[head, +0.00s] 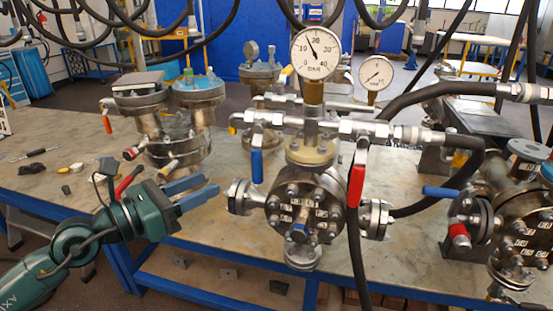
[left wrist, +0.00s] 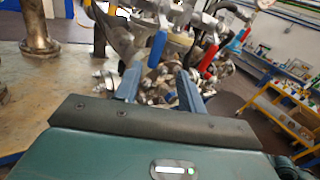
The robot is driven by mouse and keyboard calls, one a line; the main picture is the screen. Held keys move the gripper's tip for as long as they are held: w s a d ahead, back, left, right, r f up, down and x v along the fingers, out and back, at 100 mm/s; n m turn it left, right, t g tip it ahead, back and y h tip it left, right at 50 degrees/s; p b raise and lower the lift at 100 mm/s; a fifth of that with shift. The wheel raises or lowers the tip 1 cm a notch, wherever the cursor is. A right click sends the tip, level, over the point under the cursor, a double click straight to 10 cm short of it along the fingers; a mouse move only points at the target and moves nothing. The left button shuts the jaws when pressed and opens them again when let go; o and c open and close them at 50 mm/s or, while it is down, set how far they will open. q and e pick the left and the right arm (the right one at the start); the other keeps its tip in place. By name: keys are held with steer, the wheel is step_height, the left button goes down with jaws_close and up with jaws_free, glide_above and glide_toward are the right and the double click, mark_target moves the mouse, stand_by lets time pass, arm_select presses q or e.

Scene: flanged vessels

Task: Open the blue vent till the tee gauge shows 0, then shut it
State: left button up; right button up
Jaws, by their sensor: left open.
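The blue vent lever (head: 256,165) hangs straight down from the left end of the pipe tee (head: 312,127) on the middle vessel. It also shows in the left wrist view (left wrist: 157,46), ahead of the fingers. The tee gauge (head: 317,52), a white dial in bar, stands on top; its needle points up and left, between 10 and 20. My left gripper (head: 203,190) is open and empty, left of the blue lever and a little lower, apart from it. Its two blue fingers also show in the left wrist view (left wrist: 158,88). My right gripper is not in view.
A red lever (head: 356,180) hangs on the tee's right side, with black hoses beside it. A smaller gauge (head: 376,73) stands behind. Another vessel (head: 522,240) with a blue lever (head: 441,191) is at right. Flanged vessels (head: 180,150) stand behind my gripper. The bench's left part is fairly clear.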

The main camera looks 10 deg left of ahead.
mark_target(252, 162)
arm_select(q)
steer(key=shift+m, duration=0.5)
steer(key=p+x, duration=0.4)
steer(key=x, duration=0.9)
steer(key=shift+w+r, duration=0.1)
steer(key=shift+w, duration=0.1)
steer(key=shift+c, duration=0.2)
jaws_close()
